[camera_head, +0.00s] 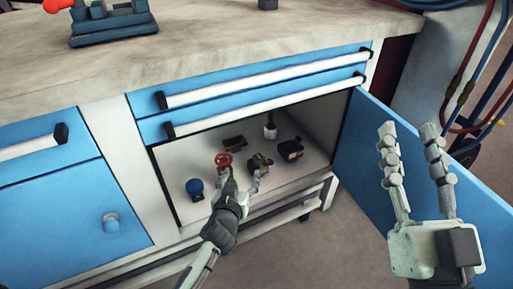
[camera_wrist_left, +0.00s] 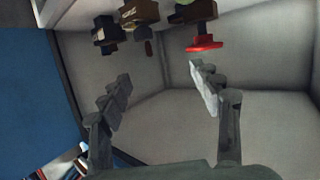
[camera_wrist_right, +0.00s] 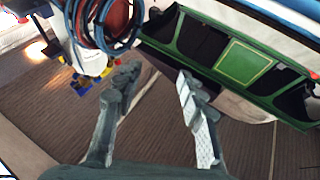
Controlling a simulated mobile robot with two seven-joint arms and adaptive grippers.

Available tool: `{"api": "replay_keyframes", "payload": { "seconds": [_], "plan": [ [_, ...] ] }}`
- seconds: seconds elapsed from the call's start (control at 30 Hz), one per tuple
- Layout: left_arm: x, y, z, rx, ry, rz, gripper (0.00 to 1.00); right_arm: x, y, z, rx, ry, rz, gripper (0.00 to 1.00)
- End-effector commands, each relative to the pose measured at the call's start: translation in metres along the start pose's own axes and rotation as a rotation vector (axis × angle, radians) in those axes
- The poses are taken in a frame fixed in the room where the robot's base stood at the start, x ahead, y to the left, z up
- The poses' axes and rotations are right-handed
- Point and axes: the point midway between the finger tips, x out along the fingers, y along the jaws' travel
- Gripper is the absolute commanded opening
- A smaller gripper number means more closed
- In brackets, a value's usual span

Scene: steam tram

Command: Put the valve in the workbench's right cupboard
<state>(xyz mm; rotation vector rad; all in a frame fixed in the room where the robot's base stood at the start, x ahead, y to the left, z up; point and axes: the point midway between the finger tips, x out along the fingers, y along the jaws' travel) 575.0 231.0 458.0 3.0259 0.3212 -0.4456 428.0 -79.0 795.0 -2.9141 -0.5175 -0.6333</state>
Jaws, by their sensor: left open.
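The valve, with a red handwheel (camera_head: 223,160), is inside the open right cupboard (camera_head: 318,125), near its front left. Its lower part is largely hidden behind my left gripper (camera_head: 244,180) in the head view. In the left wrist view, the red wheel (camera_wrist_left: 205,43) and dark body show just beyond the right-hand finger. My left gripper (camera_wrist_left: 160,76) is open at the cupboard's mouth, with nothing between its fingers. My right gripper (camera_head: 408,132) is open and empty, in front of the cupboard's blue door (camera_head: 358,150).
The cupboard floor also holds a blue round-topped item (camera_head: 194,188), a brown block (camera_head: 234,143), a brown item (camera_head: 260,163), a black item (camera_head: 290,149) and a red-and-white item (camera_head: 270,128). Drawers (camera_head: 265,92) sit above. Hoses (camera_head: 480,80) hang at the right.

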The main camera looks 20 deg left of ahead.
Motion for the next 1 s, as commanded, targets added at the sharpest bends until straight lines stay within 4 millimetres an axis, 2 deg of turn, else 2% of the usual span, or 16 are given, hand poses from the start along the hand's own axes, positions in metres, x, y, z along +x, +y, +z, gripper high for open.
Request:
{"api": "replay_keyframes", "payload": {
  "seconds": [0.03, 0.1, 0.17, 0.2, 0.3, 0.43, 0.53, 0.67, 0.9, 0.97, 1.0],
  "plan": [
    [-0.022, 0.027, -0.030, 0.011, 0.062, 0.099, 0.64, 0.000, 0.000, 0.000, 0.000, 0.000, 0.000, 0.40],
    [-0.058, 0.063, -0.074, 0.027, 0.163, 0.235, 0.64, 0.000, 0.000, 0.000, 0.000, 0.000, 0.000, 0.40],
    [-0.094, 0.088, -0.112, 0.032, 0.257, 0.336, 0.64, 0.000, 0.000, 0.000, 0.000, 0.001, 0.000, 0.40],
    [-0.119, 0.102, -0.136, 0.030, 0.321, 0.394, 0.64, 0.000, 0.000, 0.000, 0.000, 0.001, 0.000, 0.40],
    [-0.178, 0.123, -0.191, 0.014, 0.472, 0.498, 0.64, 0.000, 0.000, -0.001, 0.000, 0.001, 0.000, 0.40],
    [-0.235, 0.130, -0.241, -0.021, 0.614, 0.565, 0.64, 0.000, 0.000, -0.001, 0.000, 0.002, 0.000, 0.40],
    [-0.259, 0.129, -0.261, -0.040, 0.673, 0.583, 0.64, 0.000, 0.000, -0.001, 0.000, 0.002, 0.000, 0.40],
    [-0.267, 0.128, -0.268, -0.047, 0.694, 0.588, 0.64, 0.000, 0.000, -0.001, 0.000, 0.003, 0.000, 0.40],
    [-0.263, 0.128, -0.266, -0.040, 0.679, 0.585, 0.64, 0.001, 0.001, 0.003, -0.004, -0.011, 0.001, 0.40],
    [-0.253, 0.129, -0.258, -0.018, 0.630, 0.577, 0.64, 0.002, 0.005, 0.016, -0.013, -0.066, 0.006, 0.40],
    [-0.242, 0.129, -0.248, 0.007, 0.571, 0.566, 0.64, 0.003, 0.009, 0.030, -0.023, -0.130, 0.013, 0.40]
  ]
}}
